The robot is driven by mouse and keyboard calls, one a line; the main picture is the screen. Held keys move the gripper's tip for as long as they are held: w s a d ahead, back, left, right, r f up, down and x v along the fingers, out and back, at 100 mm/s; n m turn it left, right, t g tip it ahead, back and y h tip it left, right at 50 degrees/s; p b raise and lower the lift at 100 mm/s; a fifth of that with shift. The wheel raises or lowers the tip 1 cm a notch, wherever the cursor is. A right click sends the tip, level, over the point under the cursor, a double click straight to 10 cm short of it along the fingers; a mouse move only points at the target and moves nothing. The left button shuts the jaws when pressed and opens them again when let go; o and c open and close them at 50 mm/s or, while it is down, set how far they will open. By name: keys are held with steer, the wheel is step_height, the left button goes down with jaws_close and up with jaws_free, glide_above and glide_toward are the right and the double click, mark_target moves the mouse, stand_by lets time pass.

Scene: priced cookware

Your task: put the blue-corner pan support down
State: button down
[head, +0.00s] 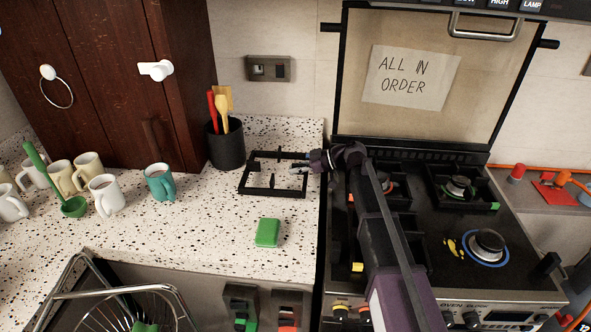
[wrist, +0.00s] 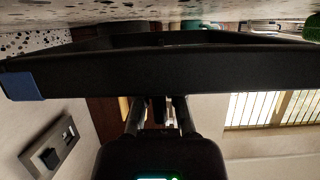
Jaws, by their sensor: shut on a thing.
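The pan support (head: 272,193) is a square black frame at the right end of the speckled counter, beside the stove. My gripper (head: 303,169) reaches in from the right and is shut on its right side. In the wrist view a black bar of the pan support (wrist: 170,72) crosses the picture above my gripper's fingers (wrist: 160,110), with the blue corner (wrist: 22,86) at its left end. The frame looks level and at or just above the counter; I cannot tell whether it touches.
A black utensil pot (head: 225,146) stands close left of the pan support. A green sponge-like block (head: 268,233) lies in front of it. A teal mug (head: 160,183) and several pale mugs stand further left. The stove (head: 430,235) with its other pan supports (head: 462,187) is on the right.

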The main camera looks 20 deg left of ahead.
steer(key=shift+f+b, duration=0.4)
steer(key=shift+f, duration=0.1)
steer(key=c, duration=0.8)
jaws_free()
steer(key=shift+o, duration=0.2)
steer(key=shift+r, duration=0.15)
steer(key=shift+r+p, duration=0.6)
steer(key=shift+p, duration=0.15)
steer(key=p+v, duration=0.4)
steer(key=v, duration=0.8)
steer(key=shift+f, duration=0.15)
